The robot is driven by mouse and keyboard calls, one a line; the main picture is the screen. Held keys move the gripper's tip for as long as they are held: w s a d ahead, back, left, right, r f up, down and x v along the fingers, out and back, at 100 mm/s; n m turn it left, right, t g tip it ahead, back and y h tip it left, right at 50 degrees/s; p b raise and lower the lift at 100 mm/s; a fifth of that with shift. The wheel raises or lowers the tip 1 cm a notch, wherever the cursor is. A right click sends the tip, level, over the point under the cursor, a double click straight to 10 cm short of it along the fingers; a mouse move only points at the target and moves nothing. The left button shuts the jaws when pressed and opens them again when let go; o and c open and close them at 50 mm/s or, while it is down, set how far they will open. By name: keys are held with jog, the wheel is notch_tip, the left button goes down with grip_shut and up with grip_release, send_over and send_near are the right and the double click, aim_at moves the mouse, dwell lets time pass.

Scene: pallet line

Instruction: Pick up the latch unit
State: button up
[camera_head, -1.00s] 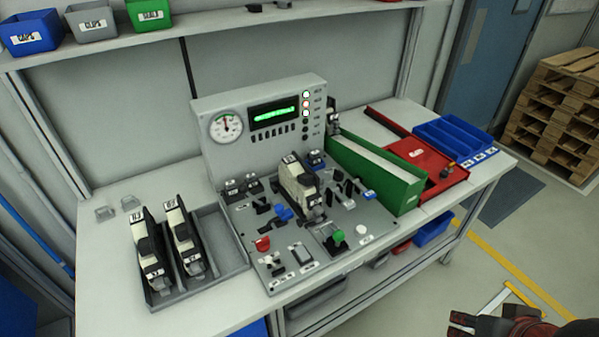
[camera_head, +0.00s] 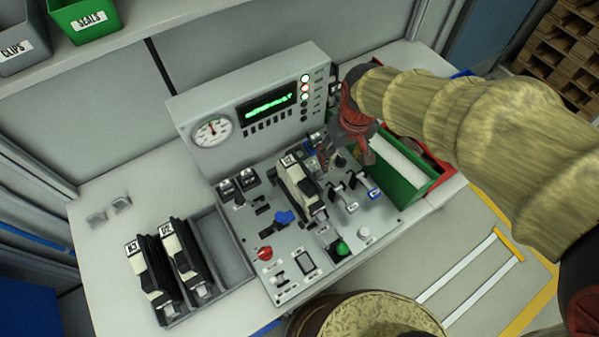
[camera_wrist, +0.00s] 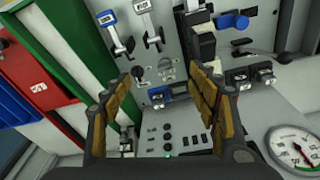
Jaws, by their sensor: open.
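Several cream-and-black units are in the head view, and I cannot tell by label which is the latch unit. One cream-and-black unit (camera_head: 297,187) is seated on the grey control panel (camera_head: 250,237). Two more, a left unit (camera_head: 152,275) and a right unit (camera_head: 187,258), stand in the grey tray (camera_head: 238,270). My gripper (camera_head: 346,158) is open and empty above the panel's right rear part, right of the seated unit. In the wrist view my gripper (camera_wrist: 165,78) has its fingers spread, with panel switches and a blue-tipped lever (camera_wrist: 114,32) beyond them.
A gauge (camera_head: 212,131) and lit green display (camera_head: 267,107) stand on the upright housing behind the panel. A green bin (camera_head: 412,190) is close on the right, partly behind my arm. The red tray (camera_wrist: 40,70) shows in the wrist view.

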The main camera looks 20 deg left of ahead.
aim_at(299, 174)
jog(key=a+f+p, duration=0.1)
jog(key=a, duration=0.2)
jog(key=s+a+f+n+p, duration=0.1)
jog(key=a, duration=0.2)
jog(key=a+f+n+g+p, duration=0.1)
jog(key=a+f, duration=0.1)
jog(key=a, duration=0.1)
jog(key=shift+s+f+h+p, duration=0.1)
jog(key=shift+s+h+p, duration=0.2)
jog(key=shift+s+p, duration=0.1)
jog(key=shift+n, duration=0.4)
jog(key=f, duration=0.1)
jog(key=a+f, duration=0.1)
jog(key=s+f, duration=0.1)
jog(key=shift+a+f, duration=0.25)
jog(key=shift+a, duration=0.1)
jog(key=shift+w+d+f, duration=0.1)
jog(key=shift+d+f, duration=0.05)
jog(key=shift+f, duration=1.35)
jog(key=shift+w+d+f, duration=0.1)
jog(key=shift+f, duration=1.4)
jog(key=shift+s, duration=0.1)
jog(key=shift+c, duration=0.2)
jog(key=c, duration=1.5)
grip_shut()
